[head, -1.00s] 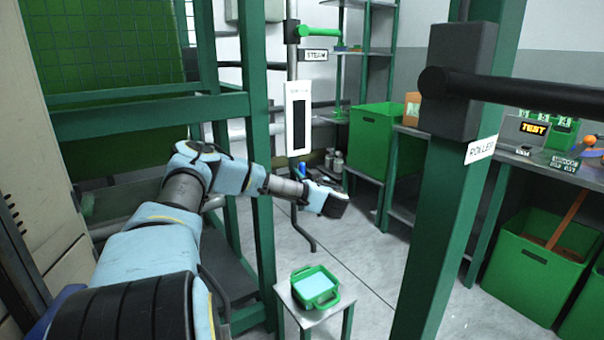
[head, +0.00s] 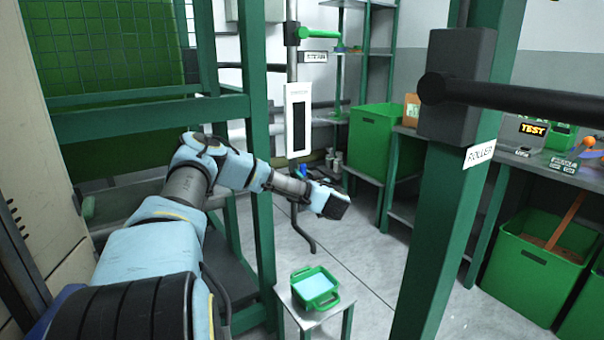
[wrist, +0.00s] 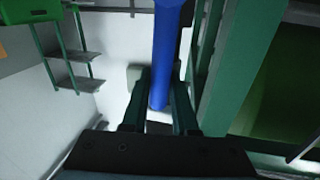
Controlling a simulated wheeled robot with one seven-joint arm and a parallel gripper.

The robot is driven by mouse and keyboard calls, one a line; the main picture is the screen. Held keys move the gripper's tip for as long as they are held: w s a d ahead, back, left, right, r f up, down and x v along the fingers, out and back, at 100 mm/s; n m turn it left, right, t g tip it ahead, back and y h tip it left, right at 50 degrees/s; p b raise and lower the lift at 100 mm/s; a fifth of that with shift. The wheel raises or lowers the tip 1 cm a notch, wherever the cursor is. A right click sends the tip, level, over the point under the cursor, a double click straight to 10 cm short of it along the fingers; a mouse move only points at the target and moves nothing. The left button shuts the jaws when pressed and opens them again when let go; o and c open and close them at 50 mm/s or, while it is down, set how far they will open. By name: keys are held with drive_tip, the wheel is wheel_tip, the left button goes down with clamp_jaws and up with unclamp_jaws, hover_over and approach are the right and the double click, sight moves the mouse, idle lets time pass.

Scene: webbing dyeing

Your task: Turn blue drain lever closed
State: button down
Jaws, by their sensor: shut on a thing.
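The blue drain lever (wrist: 167,50) shows in the wrist view as a long blue bar running from the top edge down between my fingers. My gripper (wrist: 160,105) has a finger on each side of the bar and is shut on it. In the head view only a small blue bit of the lever (head: 301,172) shows above my wrist. My arm reaches in from the lower left, and my wrist hides the fingertips and most of the lever there.
A green frame post (head: 262,190) stands close beside my forearm. A small stand with a green tub (head: 315,303) of pale blue liquid is below my wrist. A thick green post with a roller sign (head: 480,152) stands to the right. Grey floor between is open.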

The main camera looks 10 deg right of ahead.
drive_tip(key=w+d+f+m+g+y, duration=0.2)
drive_tip(key=d+f+m, duration=0.6)
drive_tip(key=m, duration=0.7)
drive_tip(key=shift+w+f+g+y, duration=0.3)
drive_tip(key=shift+w+f+g, duration=0.3)
drive_tip(key=shift+w+f, duration=0.25)
drive_tip(key=shift+a, duration=0.1)
drive_tip(key=c, duration=0.7)
unclamp_jaws()
drive_tip(key=shift+r, duration=0.15)
drive_tip(key=v, duration=1)
drive_tip(key=shift+s+b, duration=0.35)
